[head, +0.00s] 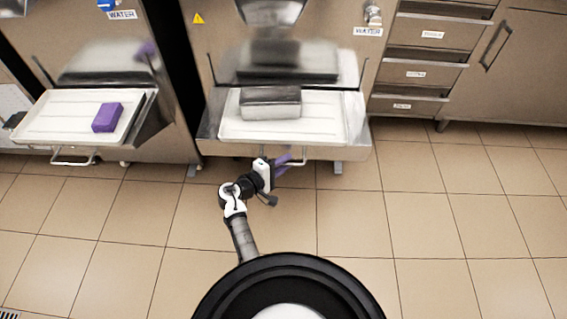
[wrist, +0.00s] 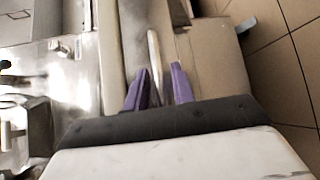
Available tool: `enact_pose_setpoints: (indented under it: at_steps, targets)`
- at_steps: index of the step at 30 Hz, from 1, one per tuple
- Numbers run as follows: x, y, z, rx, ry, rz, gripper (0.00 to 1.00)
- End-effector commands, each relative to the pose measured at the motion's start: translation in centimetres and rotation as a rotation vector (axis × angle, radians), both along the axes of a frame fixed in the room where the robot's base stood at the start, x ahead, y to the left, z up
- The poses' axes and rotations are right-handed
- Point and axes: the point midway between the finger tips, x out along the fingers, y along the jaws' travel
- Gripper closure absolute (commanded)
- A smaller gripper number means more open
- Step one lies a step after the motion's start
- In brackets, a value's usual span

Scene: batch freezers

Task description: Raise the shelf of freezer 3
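A steel freezer (head: 340,45) stands in the middle of the head view, with a pale shelf (head: 310,125) on its front. No freezer number is readable, so I cannot tell which is freezer 3. A grey metal-looking box (head: 270,103) sits on this shelf. My gripper (head: 284,164) is low at the shelf's front edge, by its handle. In the wrist view, the two purple fingers of my gripper (wrist: 160,84) are apart, with the metal handle bar (wrist: 154,55) between them. The bar looks nearer the left finger; I cannot tell whether they touch.
Another freezer on the left has a similar shelf (head: 48,105) with a purple block (head: 107,117) on it and a front handle (head: 73,158). Labelled drawers (head: 415,73) and a cabinet door (head: 515,70) stand at the right. The tiled floor (head: 440,220) is clear.

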Motion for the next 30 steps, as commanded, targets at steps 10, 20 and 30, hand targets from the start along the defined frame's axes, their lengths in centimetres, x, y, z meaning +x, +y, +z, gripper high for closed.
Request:
enact_pose_setpoints:
  at_steps: [10, 20, 30]
  targets:
    - [0.0, 0.0, 0.0, 0.000, 0.000, 0.000, 1.00]
    - [0.0, 0.1, 3.0, 0.001, -0.004, 0.001, 1.00]
    - [0.0, 0.0, 10.3, 0.000, -0.006, -0.001, 1.00]
